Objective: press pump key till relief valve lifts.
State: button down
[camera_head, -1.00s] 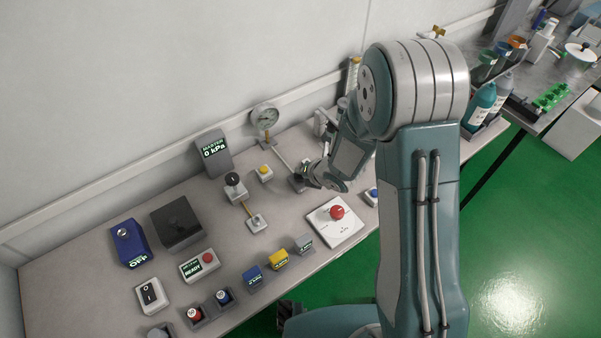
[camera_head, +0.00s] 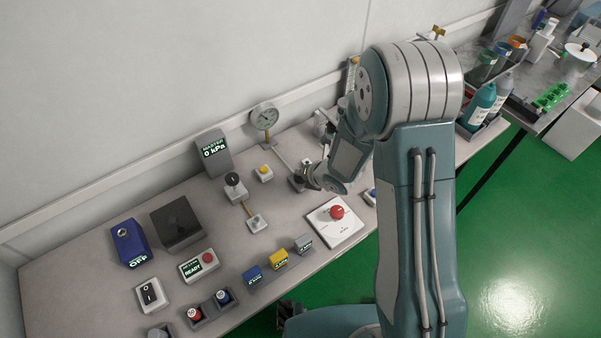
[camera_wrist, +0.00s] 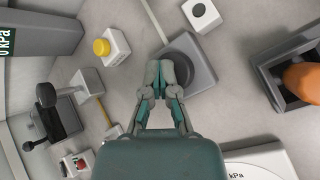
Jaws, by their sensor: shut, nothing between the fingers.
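My gripper (camera_wrist: 164,75) is shut and empty. Its fingertips overlap the near-left edge of a dark round key on a grey square base (camera_wrist: 205,76), which looks like the pump key; whether they touch it is unclear. In the head view my gripper (camera_head: 308,177) is low over the bench beside this dark base (camera_head: 296,183), partly hidden by my arm. A round dial gauge (camera_head: 265,116) stands at the back of the bench. The grey master display (camera_head: 213,152) reads 0 kPa. I cannot tell which part is the relief valve.
A yellow button block (camera_wrist: 107,46) and a black-knobbed lever unit (camera_wrist: 48,104) stand to the left. A small white block with a black dot (camera_wrist: 200,13) is beyond the key. An orange part in a dark holder (camera_wrist: 300,82) is at right. A red knob on a white plate (camera_head: 336,213) stands near the front.

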jog(key=shift+r, duration=1.2)
jog(key=shift+r, duration=2.5)
notch_tip(320, 180, up, 4)
jog(key=shift+f, duration=0.15)
jog(key=shift+f, duration=0.1)
jog(key=shift+f, duration=4.35)
